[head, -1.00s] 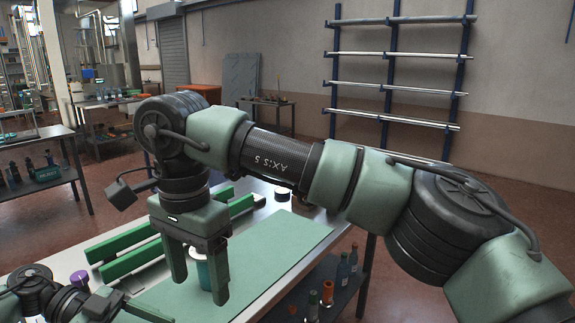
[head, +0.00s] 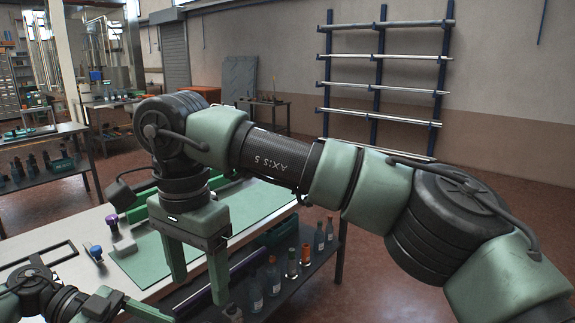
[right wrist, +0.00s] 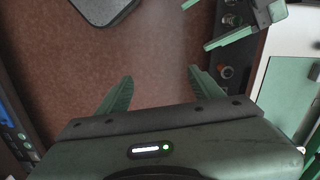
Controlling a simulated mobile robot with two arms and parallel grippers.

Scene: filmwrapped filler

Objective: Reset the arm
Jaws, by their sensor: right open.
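My right arm crosses the head view from the lower right. Its gripper (head: 200,292) points down with two green fingers apart and nothing between them. In the head view it overlaps the front edge of the workbench and its lower shelf. In the right wrist view the open fingers (right wrist: 160,73) show with bare brown floor between them. My left arm (head: 65,302) is at the bottom left of the head view, partly cut off by the frame.
The workbench has a green mat (head: 270,202), a purple-capped item (head: 111,221) and a small blue item (head: 95,252). Several bottles, one with an orange cap (head: 292,262), stand on its lower shelf. A wall rack (head: 380,86) is at the back. Open floor lies right of the bench.

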